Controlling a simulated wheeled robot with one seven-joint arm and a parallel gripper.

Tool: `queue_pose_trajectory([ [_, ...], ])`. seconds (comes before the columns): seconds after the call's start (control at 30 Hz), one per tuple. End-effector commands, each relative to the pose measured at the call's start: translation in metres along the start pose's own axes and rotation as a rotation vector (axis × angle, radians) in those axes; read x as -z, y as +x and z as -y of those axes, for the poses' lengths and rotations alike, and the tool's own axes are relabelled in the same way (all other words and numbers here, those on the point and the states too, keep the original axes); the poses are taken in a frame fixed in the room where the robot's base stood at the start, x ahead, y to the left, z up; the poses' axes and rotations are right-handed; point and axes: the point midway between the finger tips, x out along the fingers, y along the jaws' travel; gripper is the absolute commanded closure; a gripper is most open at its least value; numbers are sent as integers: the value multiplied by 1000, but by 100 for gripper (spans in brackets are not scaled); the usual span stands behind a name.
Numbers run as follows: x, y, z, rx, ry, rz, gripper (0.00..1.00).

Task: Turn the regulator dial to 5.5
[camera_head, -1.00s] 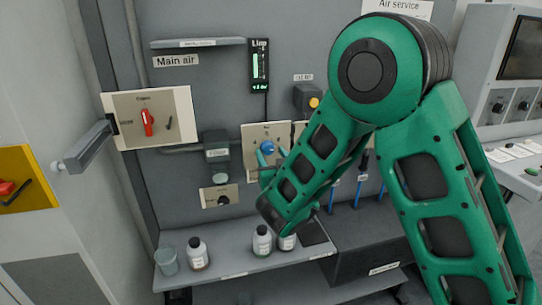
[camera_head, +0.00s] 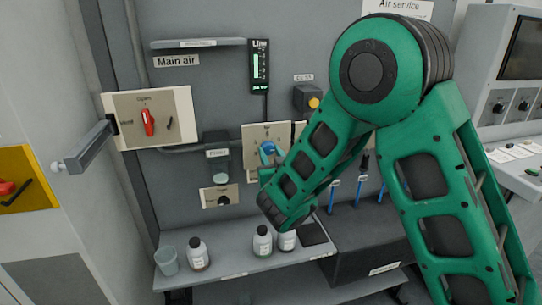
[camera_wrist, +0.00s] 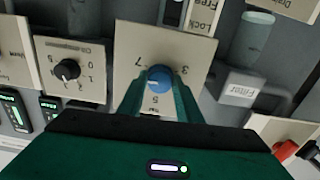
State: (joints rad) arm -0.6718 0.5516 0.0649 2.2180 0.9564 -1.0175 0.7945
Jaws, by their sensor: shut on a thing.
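The regulator dial is a blue knob (camera_wrist: 158,80) on a pale plate (camera_wrist: 195,50). The plate appears turned over in the wrist view, with a 7 at the left and a 5 below the knob. The knob (camera_head: 267,147) also shows in the head view, partly behind my arm. My gripper (camera_wrist: 158,86) has its two green fingers shut on the knob, one on each side. A pale mark shows on the knob, but its exact reading is too small to tell. The line gauge (camera_head: 259,66) above is lit green; its digits are not legible.
The red main air switch (camera_head: 148,122) is at the left on its plate. A grey handle (camera_head: 88,146) sticks out beside it. A smaller black dial (camera_wrist: 67,70) sits beside the regulator plate.

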Motion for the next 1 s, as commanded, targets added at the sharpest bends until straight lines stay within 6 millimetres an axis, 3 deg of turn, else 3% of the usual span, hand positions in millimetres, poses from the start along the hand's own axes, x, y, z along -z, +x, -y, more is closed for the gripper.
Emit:
queue_pose_trajectory([
  [0.27, -1, 0, -2, -3, -165, 3, 91],
  [1.0, -1, 0, -5, -4, -820, 7, 91],
])
